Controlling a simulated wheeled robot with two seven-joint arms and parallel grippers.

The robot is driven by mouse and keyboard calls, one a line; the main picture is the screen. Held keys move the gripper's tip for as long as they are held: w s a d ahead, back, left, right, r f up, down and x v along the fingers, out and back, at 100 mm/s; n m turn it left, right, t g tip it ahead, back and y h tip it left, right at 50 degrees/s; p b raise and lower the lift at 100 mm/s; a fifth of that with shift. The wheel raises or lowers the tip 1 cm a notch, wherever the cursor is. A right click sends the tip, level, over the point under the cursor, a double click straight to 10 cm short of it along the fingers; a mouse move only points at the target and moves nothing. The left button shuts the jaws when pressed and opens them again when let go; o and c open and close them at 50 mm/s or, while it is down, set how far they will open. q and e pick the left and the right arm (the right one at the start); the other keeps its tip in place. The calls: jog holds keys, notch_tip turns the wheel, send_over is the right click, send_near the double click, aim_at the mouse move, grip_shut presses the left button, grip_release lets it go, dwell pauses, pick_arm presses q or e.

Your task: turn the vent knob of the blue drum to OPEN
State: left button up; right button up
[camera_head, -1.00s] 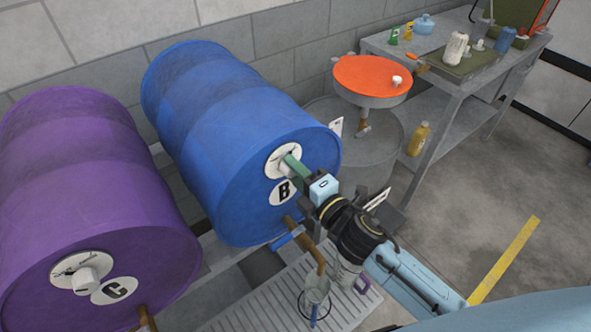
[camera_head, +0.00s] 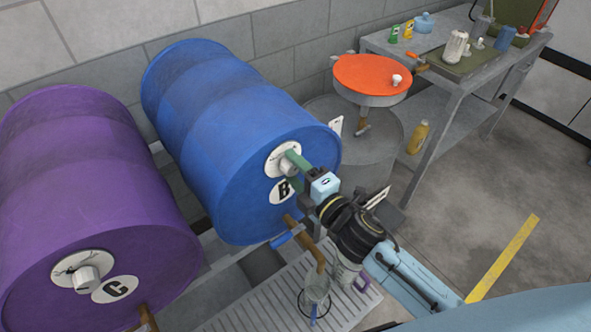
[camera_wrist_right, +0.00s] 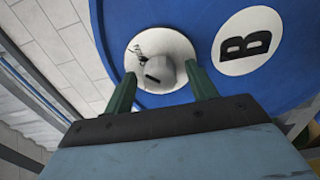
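The blue drum (camera_head: 220,130) lies on its side with its end facing me and bears a "B" label (camera_head: 282,191). Its grey vent knob (camera_head: 288,168) sits on a round white dial (camera_head: 275,158), which also shows in the right wrist view (camera_wrist_right: 160,45). My right gripper (camera_head: 294,170) is at the drum's end. In the right wrist view its green fingers (camera_wrist_right: 162,90) are apart, one on each side of the knob (camera_wrist_right: 160,70), with a gap showing at least on the left. The dial's lettering is too small to read surely. My left gripper is not in view.
A purple drum (camera_head: 90,200) marked "C" lies to the left, with its own knob (camera_head: 86,279). Below the blue drum are a brass tap (camera_head: 308,243) with a blue handle and a slatted drip tray (camera_head: 250,305). A grey drum with an orange top (camera_head: 365,75) and a workbench (camera_head: 440,75) stand right.

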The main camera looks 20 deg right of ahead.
jog(key=b+v, duration=0.2)
jog(key=v, duration=1.1)
jog(key=shift+s, duration=0.2)
